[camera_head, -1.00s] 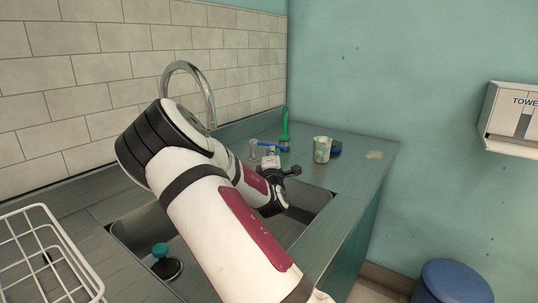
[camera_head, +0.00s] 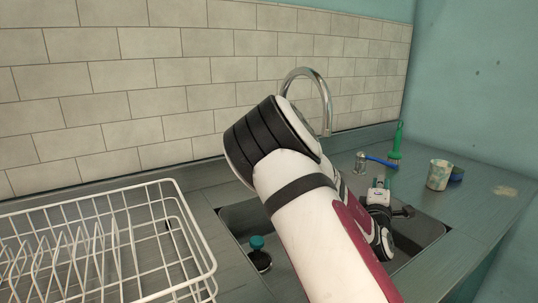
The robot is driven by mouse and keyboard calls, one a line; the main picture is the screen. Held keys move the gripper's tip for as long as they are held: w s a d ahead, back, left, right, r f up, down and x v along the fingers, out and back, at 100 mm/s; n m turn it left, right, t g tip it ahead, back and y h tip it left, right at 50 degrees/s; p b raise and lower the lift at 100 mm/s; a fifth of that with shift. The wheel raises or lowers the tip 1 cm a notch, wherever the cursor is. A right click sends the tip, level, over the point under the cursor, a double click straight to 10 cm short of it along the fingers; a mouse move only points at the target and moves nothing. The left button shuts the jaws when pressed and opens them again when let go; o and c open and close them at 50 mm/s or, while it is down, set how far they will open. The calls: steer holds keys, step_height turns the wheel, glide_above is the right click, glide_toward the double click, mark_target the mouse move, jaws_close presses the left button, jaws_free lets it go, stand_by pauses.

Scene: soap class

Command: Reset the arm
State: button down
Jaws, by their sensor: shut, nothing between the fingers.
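My arm (camera_head: 318,225) reaches from the bottom of the head view over the sink. Its bent elbow has black rings and stands in front of the tiled wall. My gripper (camera_head: 384,184) is at the far end of the arm, above the right part of the sink, small and partly hidden by the forearm. It looks shut, with nothing seen in it.
A white dish rack (camera_head: 110,245) stands at left. A curved faucet (camera_head: 325,95) rises behind the arm. A teal-topped object (camera_head: 258,252) is in the sink. A green bottle (camera_head: 397,140), a blue-handled item (camera_head: 380,161) and a patterned cup (camera_head: 438,174) stand on the counter.

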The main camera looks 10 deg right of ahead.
steer(key=s+a+f+m+g+y, duration=0.4)
steer(key=s+f+m+g+y, duration=0.15)
steer(key=m, duration=0.35)
steer(key=s+a+r+m+g+y, duration=0.1)
steer(key=s+a+r+g+y, duration=0.2)
steer(key=a, duration=0.4)
steer(key=s+a+m+y, duration=0.1)
steer(key=s+a+y, duration=0.1)
steer(key=s+a, duration=0.4)
steer(key=s+a+r+m+g, duration=0.1)
steer(key=s+a+r+g, duration=0.15)
steer(key=s, duration=0.65)
steer(key=s+a+r+g+y, duration=0.1)
steer(key=s+a+r, duration=0.15)
steer(key=s, duration=0.75)
steer(key=s+a+r+m+g, duration=0.1)
steer(key=s+a+r+g, duration=0.15)
steer(key=s, duration=0.65)
step_height(320, 180, up, 14)
steer(key=t+p, duration=0.3)
steer(key=p, duration=1)
steer(key=shift+a+r+n+p, duration=0.2)
steer(key=shift+n+p, duration=0.1)
steer(key=shift+p, duration=0.1)
